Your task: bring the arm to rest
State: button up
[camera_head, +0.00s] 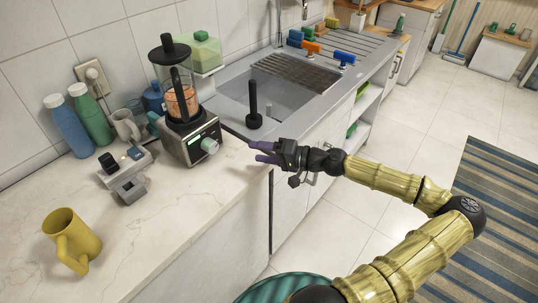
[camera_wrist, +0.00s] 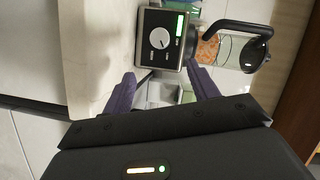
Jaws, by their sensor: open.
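My gripper (camera_head: 256,153) is held out over the front edge of the counter, just right of the blender. Its two purple fingers are apart with nothing between them. In the wrist view the open fingers (camera_wrist: 163,88) show below the blender base. My arm stretches from the lower right of the head view, with its elbow bent at the right. The blender (camera_head: 188,133) stands upright on the counter with orange contents in its jug. It also shows in the wrist view (camera_wrist: 163,38). The gripper appears apart from the blender.
A yellow mug (camera_head: 72,239), grey device (camera_head: 127,172), blue bottle (camera_head: 66,127) and green bottle (camera_head: 92,116) stand on the counter. Open floor (camera_head: 415,125) lies to the right.

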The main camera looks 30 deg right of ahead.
jog(key=shift+v, duration=1.05)
jog(key=shift+w, duration=0.1)
